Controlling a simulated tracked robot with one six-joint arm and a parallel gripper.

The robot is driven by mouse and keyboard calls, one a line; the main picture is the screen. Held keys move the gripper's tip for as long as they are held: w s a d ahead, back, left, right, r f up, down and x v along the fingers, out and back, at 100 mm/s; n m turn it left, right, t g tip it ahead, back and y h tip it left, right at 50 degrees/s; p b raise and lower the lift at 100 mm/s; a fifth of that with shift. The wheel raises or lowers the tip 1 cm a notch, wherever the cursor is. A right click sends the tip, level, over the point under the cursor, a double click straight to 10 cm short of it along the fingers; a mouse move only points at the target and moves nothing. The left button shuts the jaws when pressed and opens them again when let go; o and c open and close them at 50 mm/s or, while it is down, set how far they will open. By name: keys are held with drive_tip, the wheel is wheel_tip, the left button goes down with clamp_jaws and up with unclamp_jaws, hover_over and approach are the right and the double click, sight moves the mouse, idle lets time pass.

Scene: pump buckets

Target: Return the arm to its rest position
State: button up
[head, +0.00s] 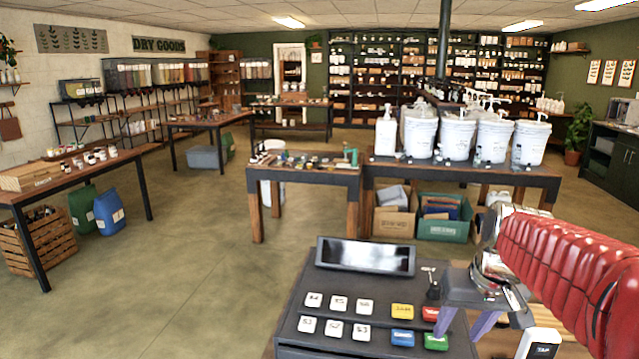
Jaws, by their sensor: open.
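My gripper (466,322) is at the lower right, at the end of my red-sleeved arm. Its two purple-tinted fingers point down and stand apart, with nothing seen between them. In the picture it lies over the right edge of a dark keypad console (290,330), close to the green and red keys. I cannot tell whether it touches the console. The arm reaches in from the right edge of the view.
White pump buckets (458,137) stand on a table behind the console. A lower table (300,172) with small items is left of it. A cardboard box (394,222) and a green crate (443,230) sit beneath.

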drive_tip(key=s+a+t, duration=0.1)
drive_tip(key=s+a, duration=0.4)
drive_tip(key=s, duration=0.3)
drive_tip(key=s+a+f+n+t, duration=0.1)
drive_tip(key=s+a, duration=0.4)
drive_tip(key=s, duration=0.3)
drive_tip(key=shift+f, duration=0.25)
drive_tip(key=shift+a, duration=0.1)
drive_tip(key=shift+c, duration=0.3)
